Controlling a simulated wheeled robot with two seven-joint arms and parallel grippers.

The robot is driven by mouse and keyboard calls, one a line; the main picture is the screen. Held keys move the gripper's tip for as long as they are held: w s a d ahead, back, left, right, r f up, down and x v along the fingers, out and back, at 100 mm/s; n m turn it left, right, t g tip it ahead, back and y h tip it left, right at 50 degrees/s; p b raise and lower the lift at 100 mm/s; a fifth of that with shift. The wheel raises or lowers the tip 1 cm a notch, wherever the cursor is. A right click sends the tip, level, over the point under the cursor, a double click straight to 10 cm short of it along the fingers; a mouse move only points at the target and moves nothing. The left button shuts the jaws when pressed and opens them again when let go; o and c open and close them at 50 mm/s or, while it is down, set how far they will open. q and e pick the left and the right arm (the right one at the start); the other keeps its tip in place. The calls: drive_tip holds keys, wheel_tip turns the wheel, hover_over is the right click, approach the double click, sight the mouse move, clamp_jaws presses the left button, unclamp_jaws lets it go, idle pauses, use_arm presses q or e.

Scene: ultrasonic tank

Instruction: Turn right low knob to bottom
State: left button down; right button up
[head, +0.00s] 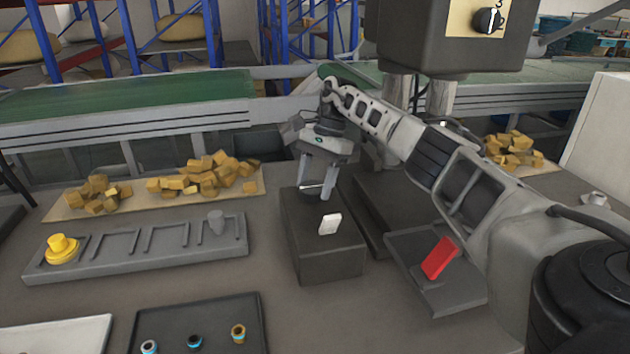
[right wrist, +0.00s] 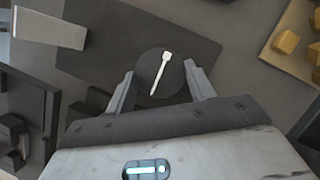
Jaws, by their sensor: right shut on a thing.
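The low knob (head: 309,196) is a dark round disc on top of a dark box (head: 318,262), partly hidden by my fingers in the head view. In the right wrist view the knob (right wrist: 148,70) shows a white pointer, its wide end at the upper right and its thin end at the lower left. My right gripper (head: 318,188) reaches down to it from above. Its fingers (right wrist: 160,84) stand on opposite sides of the knob, shut on it. My left gripper is out of view.
A white rocker switch (head: 330,224) sits on the same box, close to my fingers. A red lever (head: 439,258) stands on a dark plate at right. A grey tray (head: 135,248) with a yellow button (head: 61,249) lies at left. An upper knob (head: 488,20) is on the machine above.

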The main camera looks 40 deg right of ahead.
drive_tip(key=o, duration=1)
drive_tip(key=shift+c, duration=0.2)
drive_tip(key=shift+r, duration=0.1)
drive_tip(key=v, duration=0.7)
drive_tip(key=shift+r, duration=0.2)
drive_tip(key=x, duration=0.7)
drive_tip(key=shift+f, duration=0.3)
drive_tip(key=shift+m, duration=0.4)
